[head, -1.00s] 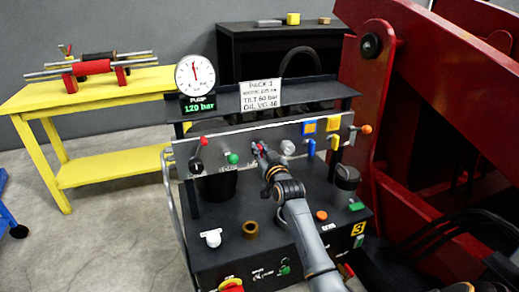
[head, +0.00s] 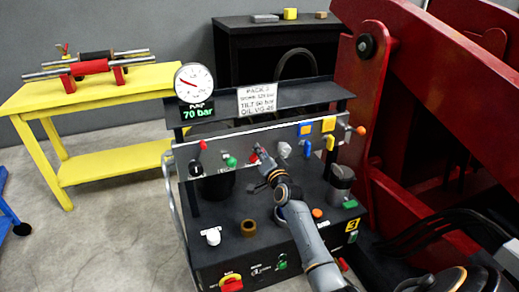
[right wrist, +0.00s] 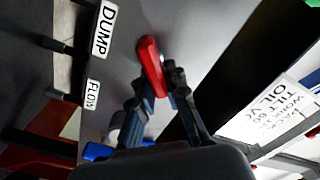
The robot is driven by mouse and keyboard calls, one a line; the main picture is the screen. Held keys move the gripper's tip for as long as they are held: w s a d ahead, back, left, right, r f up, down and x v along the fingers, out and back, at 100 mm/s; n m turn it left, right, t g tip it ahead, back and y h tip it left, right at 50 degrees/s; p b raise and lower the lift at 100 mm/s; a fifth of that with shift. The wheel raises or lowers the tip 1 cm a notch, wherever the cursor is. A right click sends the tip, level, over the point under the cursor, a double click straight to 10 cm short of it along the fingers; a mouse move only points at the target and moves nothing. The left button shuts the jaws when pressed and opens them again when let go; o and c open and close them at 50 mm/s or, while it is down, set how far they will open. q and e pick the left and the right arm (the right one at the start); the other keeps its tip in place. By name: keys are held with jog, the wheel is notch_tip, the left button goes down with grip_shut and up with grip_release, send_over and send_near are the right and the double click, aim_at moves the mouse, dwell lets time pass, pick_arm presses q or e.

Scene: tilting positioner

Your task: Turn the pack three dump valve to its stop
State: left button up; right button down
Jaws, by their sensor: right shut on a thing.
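The dump valve's red handle (head: 256,149) is on the upright grey panel of pack 3. In the right wrist view the red handle (right wrist: 150,62) stands out near the DUMP label (right wrist: 103,30). My right gripper (head: 262,158) reaches up to the panel from the lower right. In the right wrist view its fingers (right wrist: 154,76) are shut around the handle's near part, one on each side. The round pump gauge (head: 201,74) has its needle pointing up and left, and the display (head: 198,112) below it reads 70 bar. My left gripper is out of view.
A sign marked PACK 3 (head: 257,99) stands above. A red steel frame (head: 364,110) closes off the right. A yellow bench (head: 120,92) stands left.

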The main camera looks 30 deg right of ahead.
jog(key=shift+d+f+m, duration=0.1)
jog(key=shift+f+m, duration=0.05)
jog(key=shift+m, duration=0.75)
jog(key=shift+f+m, duration=0.15)
jog(key=shift+m, duration=0.75)
jog(key=m, duration=0.3)
jog(key=shift+d+f+m, duration=0.15)
jog(key=shift+f+m, duration=0.1)
jog(key=shift+m, duration=0.05)
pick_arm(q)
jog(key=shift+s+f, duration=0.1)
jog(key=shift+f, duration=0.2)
pick_arm(e)
jog(key=shift+f+m, duration=0.1)
jog(key=shift+m, duration=0.5)
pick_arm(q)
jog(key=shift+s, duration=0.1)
